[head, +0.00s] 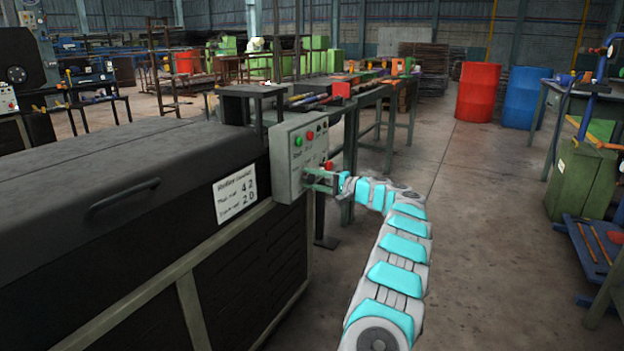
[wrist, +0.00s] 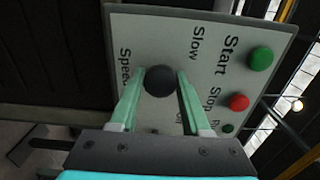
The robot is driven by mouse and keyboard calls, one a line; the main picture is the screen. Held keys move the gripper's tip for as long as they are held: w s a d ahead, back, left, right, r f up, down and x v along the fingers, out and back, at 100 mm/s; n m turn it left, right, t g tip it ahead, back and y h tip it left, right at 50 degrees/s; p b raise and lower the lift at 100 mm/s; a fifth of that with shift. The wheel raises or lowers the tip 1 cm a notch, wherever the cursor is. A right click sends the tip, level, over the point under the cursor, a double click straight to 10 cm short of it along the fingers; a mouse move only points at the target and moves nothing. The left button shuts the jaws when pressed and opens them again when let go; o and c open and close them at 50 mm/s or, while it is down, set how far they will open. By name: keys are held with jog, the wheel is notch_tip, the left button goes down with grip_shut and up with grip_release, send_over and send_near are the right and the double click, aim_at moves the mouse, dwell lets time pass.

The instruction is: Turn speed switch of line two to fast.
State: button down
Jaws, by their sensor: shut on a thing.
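A grey-green control box (head: 296,160) sits at the right end of the near dark machine. In the wrist view its panel (wrist: 205,75) appears turned sideways, with the words Start, Stop, Slow and Speed, a green button (wrist: 261,59) and a red button (wrist: 240,102). The round black speed switch (wrist: 160,80) stands beside Speed and Slow. My gripper (head: 316,180) is at the lower part of the box, its pale green fingers shut on the switch, one on each side. The switch's pointer is not visible, and the word Fast is hidden. No line number is readable.
The near machine (head: 130,175) fills the left, with a white label sign (head: 235,192). Another control panel (head: 7,98) is at the far left edge. Red (head: 478,92) and blue (head: 525,97) drums stand at the back. The floor right of my arm is open.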

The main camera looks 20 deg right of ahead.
jog(key=shift+c, duration=2)
grip_release()
jog(key=shift+d, duration=0.15)
jog(key=v, duration=0.7)
jog(key=shift+s+d+b, duration=0.15)
jog(key=shift+s+b, duration=0.15)
jog(key=shift+b, duration=0.1)
